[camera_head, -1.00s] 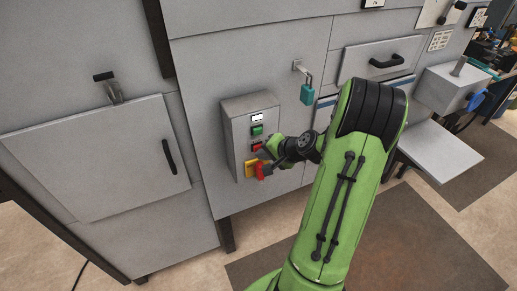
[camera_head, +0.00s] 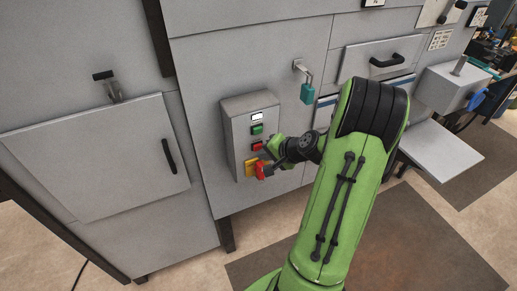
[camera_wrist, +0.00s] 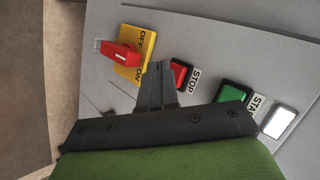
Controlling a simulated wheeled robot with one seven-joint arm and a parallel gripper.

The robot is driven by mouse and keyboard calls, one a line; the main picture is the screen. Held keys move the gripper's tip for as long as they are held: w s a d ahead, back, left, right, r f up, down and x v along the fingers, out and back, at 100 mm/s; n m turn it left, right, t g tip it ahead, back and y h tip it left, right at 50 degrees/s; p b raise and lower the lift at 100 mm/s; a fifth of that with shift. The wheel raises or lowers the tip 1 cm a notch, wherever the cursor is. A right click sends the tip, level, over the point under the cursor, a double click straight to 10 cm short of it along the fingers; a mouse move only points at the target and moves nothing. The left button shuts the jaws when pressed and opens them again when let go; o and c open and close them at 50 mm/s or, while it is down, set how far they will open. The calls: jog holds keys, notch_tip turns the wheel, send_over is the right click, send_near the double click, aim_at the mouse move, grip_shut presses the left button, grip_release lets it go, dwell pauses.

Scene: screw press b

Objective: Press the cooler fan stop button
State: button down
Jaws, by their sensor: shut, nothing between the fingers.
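The red stop button (camera_head: 257,147) sits on the front of a grey control box (camera_head: 235,152), below the green start button (camera_head: 257,129). In the wrist view the stop button (camera_wrist: 181,75) lies beside its STOP label, just right of my fingers. My gripper (camera_wrist: 159,68) is shut and empty, its fingertips close to the panel between the stop button and the yellow switch plate. I cannot tell whether the fingertips touch the button. In the head view my gripper (camera_head: 268,150) partly covers the area beside the button.
A red rotary switch (camera_wrist: 118,53) on a yellow OFF/ON plate (camera_wrist: 135,67) is close to my fingers. A white display (camera_wrist: 278,122) sits beyond the start button. A teal padlock (camera_head: 307,93) hangs to the right of the box. A cabinet door (camera_head: 95,155) is at left.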

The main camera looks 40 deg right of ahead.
jog(key=shift+s+a, duration=0.15)
jog(key=shift+s, duration=0.2)
jog(key=shift+s+a+b, duration=0.25)
jog(key=shift+s, duration=0.55)
jog(key=shift+s+a+b, duration=0.2)
jog(key=shift+s+b, duration=0.05)
jog(key=shift+s, duration=0.55)
jog(key=shift+s+a+b, duration=0.25)
jog(key=shift+s, duration=0.55)
